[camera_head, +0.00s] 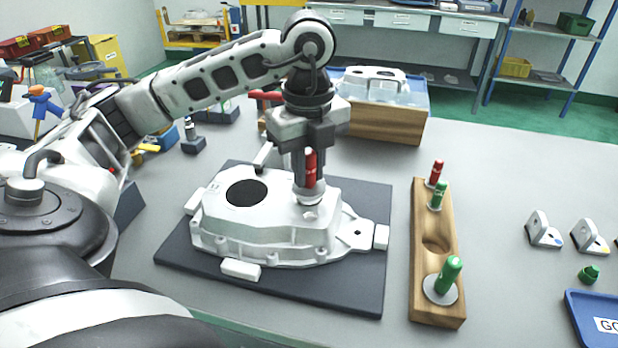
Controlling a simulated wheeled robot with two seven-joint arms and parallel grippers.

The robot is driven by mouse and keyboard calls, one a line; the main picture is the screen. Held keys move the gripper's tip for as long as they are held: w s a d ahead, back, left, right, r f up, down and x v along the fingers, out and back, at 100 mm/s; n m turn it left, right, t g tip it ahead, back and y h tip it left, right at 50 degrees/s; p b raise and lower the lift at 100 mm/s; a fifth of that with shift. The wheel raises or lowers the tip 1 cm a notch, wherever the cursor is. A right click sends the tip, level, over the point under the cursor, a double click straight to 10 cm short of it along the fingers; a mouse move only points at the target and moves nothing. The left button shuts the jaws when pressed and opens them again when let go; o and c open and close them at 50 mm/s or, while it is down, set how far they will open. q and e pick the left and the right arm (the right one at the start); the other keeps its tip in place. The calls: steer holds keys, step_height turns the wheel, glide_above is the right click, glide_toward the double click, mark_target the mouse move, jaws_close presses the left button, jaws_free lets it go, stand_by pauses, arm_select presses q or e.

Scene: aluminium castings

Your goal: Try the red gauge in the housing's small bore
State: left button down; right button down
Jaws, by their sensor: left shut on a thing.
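The white cast housing (262,238) lies on a dark mat (350,285) in the middle of the table. Its large bore (246,193) shows as a dark round opening at the left. My left gripper (309,178) points straight down over the right part of the housing and is shut on a red gauge (311,168). The gauge is upright, and its pale metal lower end is at the small bore (309,214). I cannot tell whether its tip is inside the bore or just above it. My right gripper is not in view.
A wooden rack (420,290) right of the mat holds a smaller red gauge (436,173) and two green gauges (448,272), with one empty hole. White brackets (543,231), a green knob (589,273) and a blue tray (575,305) are at the right. A wooden crate (385,125) stands behind.

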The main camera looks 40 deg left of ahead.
mark_target(309, 151)
arm_select(q)
steer(key=shift+r+p, duration=1.3)
steer(key=shift+r, duration=0.2)
steer(key=shift+r+p, duration=1.3)
steer(key=shift+r, duration=0.25)
